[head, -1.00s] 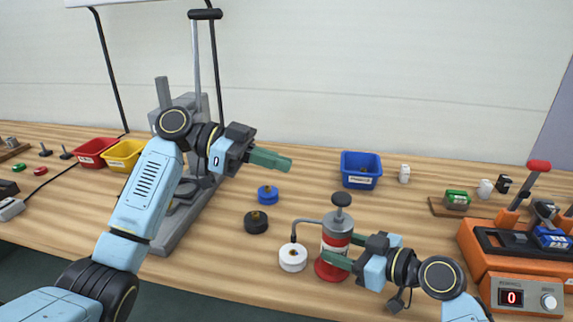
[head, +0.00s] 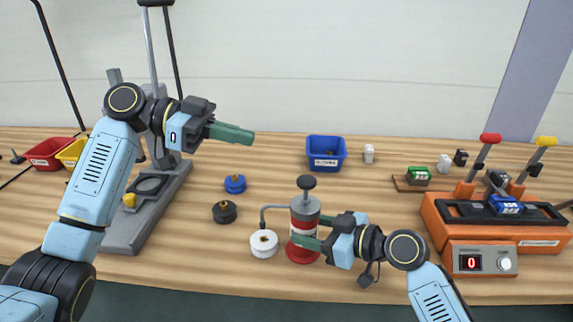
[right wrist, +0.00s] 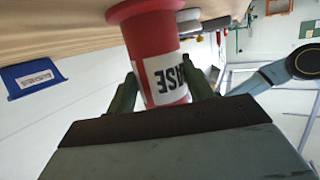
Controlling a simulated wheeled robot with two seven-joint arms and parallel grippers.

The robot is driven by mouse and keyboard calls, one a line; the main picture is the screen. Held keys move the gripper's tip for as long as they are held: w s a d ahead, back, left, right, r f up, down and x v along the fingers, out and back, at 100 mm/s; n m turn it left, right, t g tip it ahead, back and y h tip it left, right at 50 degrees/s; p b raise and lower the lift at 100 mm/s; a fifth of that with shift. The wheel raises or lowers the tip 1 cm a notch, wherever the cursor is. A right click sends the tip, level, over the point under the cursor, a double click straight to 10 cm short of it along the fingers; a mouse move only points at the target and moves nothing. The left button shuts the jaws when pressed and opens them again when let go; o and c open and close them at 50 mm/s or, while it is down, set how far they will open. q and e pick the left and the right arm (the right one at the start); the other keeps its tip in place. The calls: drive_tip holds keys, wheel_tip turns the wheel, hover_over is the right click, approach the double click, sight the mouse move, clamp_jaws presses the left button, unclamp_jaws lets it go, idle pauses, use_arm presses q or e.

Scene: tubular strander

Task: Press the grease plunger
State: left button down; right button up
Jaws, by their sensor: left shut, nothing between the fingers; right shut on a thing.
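The grease dispenser (head: 304,228) stands upright on the bench in the head view, red and grey with a white label. Its black-knobbed plunger (head: 306,183) sticks up from the top, and a spout bends left and down over a white round part (head: 264,243). My right gripper (head: 316,232) is shut around the dispenser's body; the right wrist view shows the fingers on both sides of the red labelled body (right wrist: 163,80). My left gripper (head: 252,137) is shut and empty, in the air up and left of the plunger, apart from it.
A black (head: 224,212) and a blue round part (head: 235,184) lie left of the dispenser. A blue bin (head: 326,153) stands behind. A grey press (head: 140,215) is at left, and an orange station (head: 490,235) with levers is at right.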

use_arm(q)
drive_tip(key=d+f, duration=0.1)
drive_tip(key=d, duration=0.2)
drive_tip(key=d+f, duration=0.2)
drive_tip(key=d, duration=0.1)
drive_tip(key=d+f, duration=0.2)
drive_tip(key=d, duration=0.1)
drive_tip(key=shift+d+f, duration=0.25)
drive_tip(key=shift+d, duration=0.15)
drive_tip(key=shift+f, duration=0.5)
drive_tip(key=shift+f, duration=1.55)
wheel_tip(320, 180, up, 4)
drive_tip(key=shift+r, duration=0.25)
drive_tip(key=v, duration=1)
